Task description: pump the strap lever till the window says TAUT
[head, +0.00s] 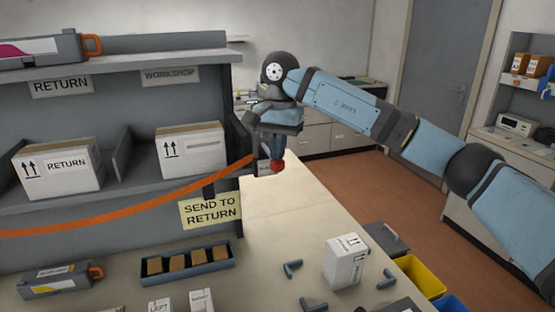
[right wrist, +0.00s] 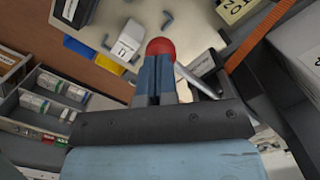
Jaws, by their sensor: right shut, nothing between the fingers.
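The strap lever shows as a red knob (head: 277,166) at the right end of the shelf, on a pale rod seen in the right wrist view (right wrist: 196,80). My right gripper (head: 278,150) is just above the knob in the head view. In the right wrist view its blue fingers (right wrist: 156,68) are together, with the red knob (right wrist: 160,47) at their tips; I cannot tell whether they touch it. I cannot read any window wording. My left gripper is out of view.
Boxes (head: 62,165) (head: 190,152) stand on the shelf (head: 215,62) above a "SEND TO RETURN" sign (head: 211,210). On the table (head: 280,215) are a blue tray (head: 185,280), a cartridge (head: 60,280), and a white carton (head: 345,262). The table right of the shelf is mostly clear.

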